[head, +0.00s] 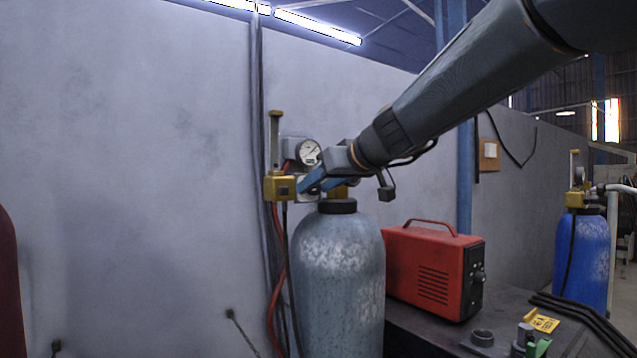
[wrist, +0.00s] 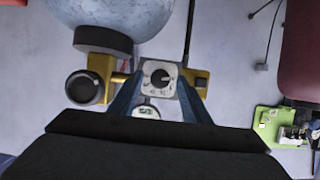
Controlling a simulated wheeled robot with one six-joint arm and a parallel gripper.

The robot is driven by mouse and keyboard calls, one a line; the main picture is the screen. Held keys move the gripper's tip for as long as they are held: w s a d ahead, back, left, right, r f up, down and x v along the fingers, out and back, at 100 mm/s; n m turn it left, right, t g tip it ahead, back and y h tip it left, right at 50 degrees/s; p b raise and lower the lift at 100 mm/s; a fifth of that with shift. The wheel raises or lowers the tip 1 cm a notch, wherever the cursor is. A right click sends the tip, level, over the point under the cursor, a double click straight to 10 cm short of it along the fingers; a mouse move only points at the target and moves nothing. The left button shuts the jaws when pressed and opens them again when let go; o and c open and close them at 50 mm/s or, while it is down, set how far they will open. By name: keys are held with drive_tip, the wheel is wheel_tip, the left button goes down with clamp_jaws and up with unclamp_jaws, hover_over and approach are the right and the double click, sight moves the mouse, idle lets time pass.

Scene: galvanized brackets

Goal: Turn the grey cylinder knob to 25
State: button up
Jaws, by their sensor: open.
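The grey cylinder (head: 337,270) stands upright against the wall, and its body also shows at the top of the wrist view (wrist: 115,14). Its brass regulator (head: 279,187) carries a small pale dial plate with a round dark knob (wrist: 161,78). The plate's figures are too small to read, and I cannot tell the knob's setting. My gripper (head: 312,184) is at the regulator. In the wrist view its blue fingers (wrist: 162,82) are open, one on each side of the knob. I cannot tell whether they touch it. In the head view the gripper hides the knob.
A round pressure gauge (head: 308,152) sits just above my gripper. A red hose (head: 274,290) hangs left of the cylinder. A red machine (head: 434,270) stands on the bench to the right. A blue cylinder (head: 581,260) stands farther right. The wall at left is bare.

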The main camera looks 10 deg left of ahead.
drive_tip(key=c, duration=1)
drive_tip(key=shift+c, duration=0.2)
drive_tip(key=shift+f+b, duration=0.1)
drive_tip(key=shift+b, duration=0.2)
